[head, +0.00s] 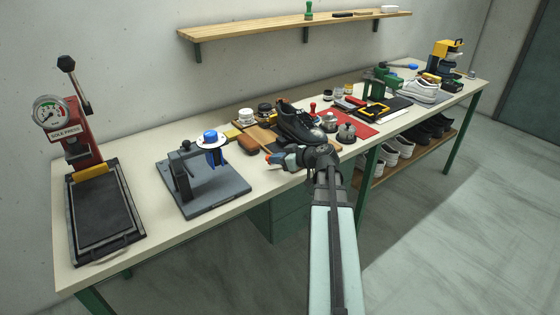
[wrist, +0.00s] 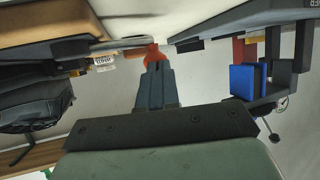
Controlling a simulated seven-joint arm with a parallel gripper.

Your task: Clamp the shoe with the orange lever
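The black shoe (head: 297,122) sits on a wooden board (head: 262,133) near the middle of the bench. In the wrist view, dark shoe material (wrist: 38,98) shows at the left. The orange lever (head: 267,150) is at the front of the board; its orange end also shows in the wrist view (wrist: 153,54), beside a grey metal bar (wrist: 85,48). My gripper (head: 274,158) is at the lever, with its fingertips at the orange end in the wrist view (wrist: 155,68). The fingers overlap there, so I cannot tell whether they are closed on it.
A grey stand with a blue-topped post (head: 210,137) is left of my gripper. A red sole press (head: 85,135) stands at the far left. Jars, a red mat (head: 352,121) and tools crowd the bench to the right. Bare bench lies left of the grey stand.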

